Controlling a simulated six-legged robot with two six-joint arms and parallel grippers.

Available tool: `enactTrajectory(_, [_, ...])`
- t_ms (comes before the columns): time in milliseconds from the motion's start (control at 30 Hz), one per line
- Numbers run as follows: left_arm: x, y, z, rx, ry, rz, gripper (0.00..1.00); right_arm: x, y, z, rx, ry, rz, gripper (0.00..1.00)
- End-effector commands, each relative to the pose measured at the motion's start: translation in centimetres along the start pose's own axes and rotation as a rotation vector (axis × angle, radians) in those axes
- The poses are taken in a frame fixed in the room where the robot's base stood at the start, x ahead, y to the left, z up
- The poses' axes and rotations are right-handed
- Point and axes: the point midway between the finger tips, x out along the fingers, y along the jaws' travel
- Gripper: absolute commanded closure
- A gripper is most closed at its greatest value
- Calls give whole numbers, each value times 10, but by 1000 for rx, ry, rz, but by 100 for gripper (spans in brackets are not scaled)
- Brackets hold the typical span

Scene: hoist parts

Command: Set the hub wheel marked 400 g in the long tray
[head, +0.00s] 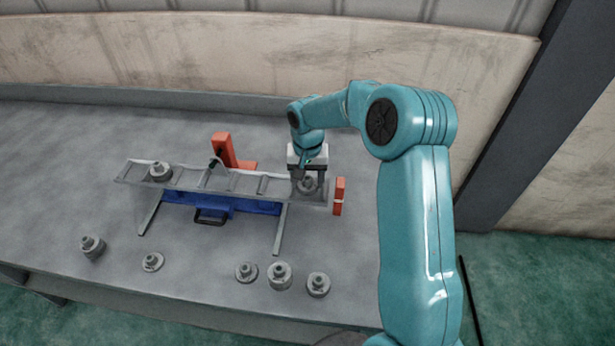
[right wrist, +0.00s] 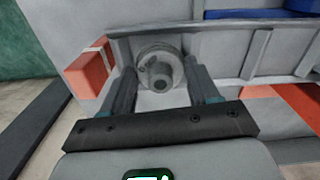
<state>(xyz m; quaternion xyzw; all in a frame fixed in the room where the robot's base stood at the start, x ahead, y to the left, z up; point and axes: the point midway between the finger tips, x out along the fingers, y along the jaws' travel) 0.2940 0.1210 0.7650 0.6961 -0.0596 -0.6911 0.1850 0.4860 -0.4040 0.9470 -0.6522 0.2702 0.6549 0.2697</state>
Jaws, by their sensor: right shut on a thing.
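My right gripper (head: 308,178) is over the right end of the long tray (head: 247,186). It is shut on a grey hub wheel (head: 308,185), which also shows between its two fingers in the right wrist view (right wrist: 160,70). The wheel is in or just above the tray's right-end compartment; I cannot tell whether it touches the floor of it. No mark on it is readable. Another hub wheel (head: 160,171) sits in the tray's left part. My left gripper is not in view.
Several hub wheels stand along the table's front: one at far left (head: 92,246), a flat one (head: 151,262), and a group at right (head: 280,275). A blue block (head: 240,205) with a black handle is under the tray. Orange parts stand behind (head: 223,150) and right (head: 339,195).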

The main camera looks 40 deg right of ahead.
Motion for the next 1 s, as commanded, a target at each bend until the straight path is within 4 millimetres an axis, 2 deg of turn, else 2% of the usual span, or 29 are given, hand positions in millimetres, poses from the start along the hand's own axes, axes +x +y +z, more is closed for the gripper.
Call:
enactTrajectory(433, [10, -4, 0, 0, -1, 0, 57, 9, 0, 0, 1, 2, -1, 87])
enactTrajectory(467, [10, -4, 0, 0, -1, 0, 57, 10, 0, 0, 1, 0, 0, 37])
enactTrajectory(533, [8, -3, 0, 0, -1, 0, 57, 8, 0, 0, 1, 0, 0, 14])
enactTrajectory(833, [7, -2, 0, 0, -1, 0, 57, 7, 0, 0, 1, 0, 0, 14])
enactTrajectory(967, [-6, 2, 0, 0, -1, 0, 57, -7, 0, 0, 1, 1, 0, 14])
enactTrajectory(1000, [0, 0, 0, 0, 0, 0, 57, -9, 0, -1, 1, 4, -2, 14])
